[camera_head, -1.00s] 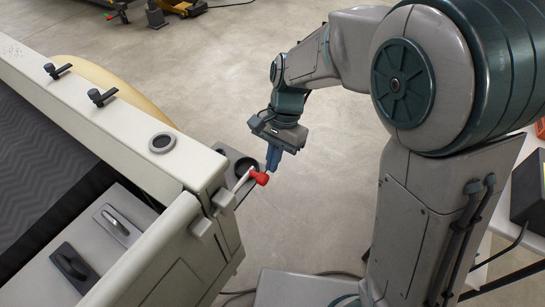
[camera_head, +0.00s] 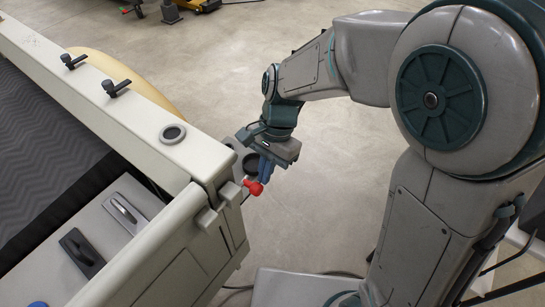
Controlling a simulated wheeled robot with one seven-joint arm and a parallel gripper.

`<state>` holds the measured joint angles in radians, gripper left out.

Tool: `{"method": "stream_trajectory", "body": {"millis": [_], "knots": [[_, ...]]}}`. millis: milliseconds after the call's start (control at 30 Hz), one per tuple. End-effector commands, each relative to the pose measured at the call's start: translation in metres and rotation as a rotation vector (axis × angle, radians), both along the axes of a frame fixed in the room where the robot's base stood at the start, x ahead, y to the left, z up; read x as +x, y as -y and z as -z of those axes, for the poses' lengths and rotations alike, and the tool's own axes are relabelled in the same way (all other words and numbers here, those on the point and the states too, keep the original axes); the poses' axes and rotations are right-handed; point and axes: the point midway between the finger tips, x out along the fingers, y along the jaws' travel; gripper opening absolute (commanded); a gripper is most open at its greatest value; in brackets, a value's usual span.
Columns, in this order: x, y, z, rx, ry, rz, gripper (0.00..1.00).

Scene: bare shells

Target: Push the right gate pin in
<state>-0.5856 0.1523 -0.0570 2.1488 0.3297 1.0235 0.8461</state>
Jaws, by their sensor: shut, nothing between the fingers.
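The right gate pin has a red knob (camera_head: 254,187) at the outer corner of the pale gate housing (camera_head: 190,205). The knob sits close to the corner, with only a little of its shaft showing. My gripper (camera_head: 265,174) points down with its blue fingers shut and empty. The fingertips are right at the knob, on its outer side, and seem to touch it; the exact contact is hard to tell.
A dark round cup (camera_head: 250,162) is just behind the knob, partly hidden by my gripper. Two black handles (camera_head: 117,88) stand on the pale rail. A dark ribbed belt (camera_head: 45,130) lies inside the frame.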

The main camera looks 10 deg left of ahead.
Motion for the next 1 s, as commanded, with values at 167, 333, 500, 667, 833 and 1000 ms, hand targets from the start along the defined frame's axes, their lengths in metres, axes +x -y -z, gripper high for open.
{"method": "stream_trajectory", "body": {"millis": [167,333,500,667,833,1000], "knots": [[-0.003,0.001,0.002,-0.004,-0.009,-0.003,0.00],[-0.004,0.000,0.002,-0.004,-0.010,-0.006,0.00],[0.006,0.007,-0.002,-0.004,-0.009,-0.002,0.00],[0.028,0.025,-0.009,-0.001,-0.005,0.010,0.00],[0.038,0.028,-0.048,0.003,0.002,0.003,0.00],[0.045,0.030,-0.079,0.001,0.001,-0.005,0.00]]}}
